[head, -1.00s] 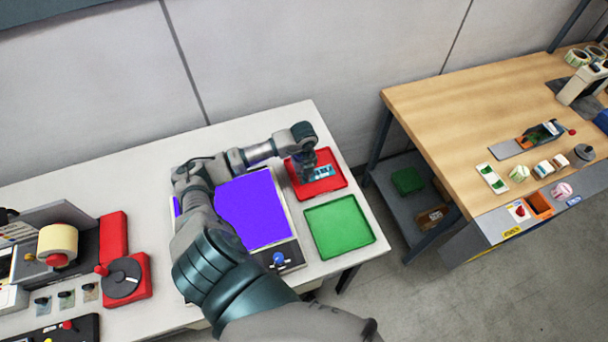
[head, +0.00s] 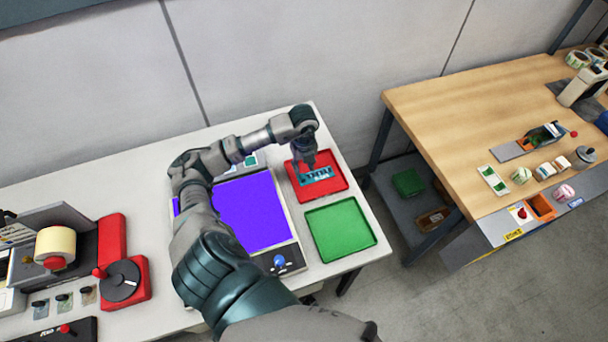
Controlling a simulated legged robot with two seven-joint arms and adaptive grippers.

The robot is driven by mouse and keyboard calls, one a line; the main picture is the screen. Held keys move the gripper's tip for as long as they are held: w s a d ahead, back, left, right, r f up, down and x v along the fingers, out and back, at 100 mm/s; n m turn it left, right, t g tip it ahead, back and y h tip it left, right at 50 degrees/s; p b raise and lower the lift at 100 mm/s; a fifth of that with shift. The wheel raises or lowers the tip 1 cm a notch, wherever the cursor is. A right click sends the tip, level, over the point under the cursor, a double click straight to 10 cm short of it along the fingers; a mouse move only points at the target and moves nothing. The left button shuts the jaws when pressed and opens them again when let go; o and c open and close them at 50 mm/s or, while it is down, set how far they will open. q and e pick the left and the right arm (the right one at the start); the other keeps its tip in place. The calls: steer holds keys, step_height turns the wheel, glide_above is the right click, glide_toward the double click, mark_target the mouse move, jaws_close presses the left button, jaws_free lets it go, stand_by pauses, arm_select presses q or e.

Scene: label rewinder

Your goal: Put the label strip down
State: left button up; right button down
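The label strip (head: 318,178), teal with light marks, appears to lie in the red tray (head: 337,189) at the right end of the grey table.
A green tray (head: 340,229) sits in front of the red tray, empty. The label rewinder (head: 57,247) stands at the left. A wooden table (head: 450,120) stands to the right across a gap.

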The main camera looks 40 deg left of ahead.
arm_select(q)
steer(key=r, duration=0.5)
steer(key=shift+a+r, duration=0.1)
steer(key=shift+a, duration=0.15)
arm_select(e)
steer(key=shift+a+f, duration=0.2)
arm_select(q)
steer(key=shift+d, duration=0.15)
arm_select(e)
steer(key=shift+a, duration=0.2)
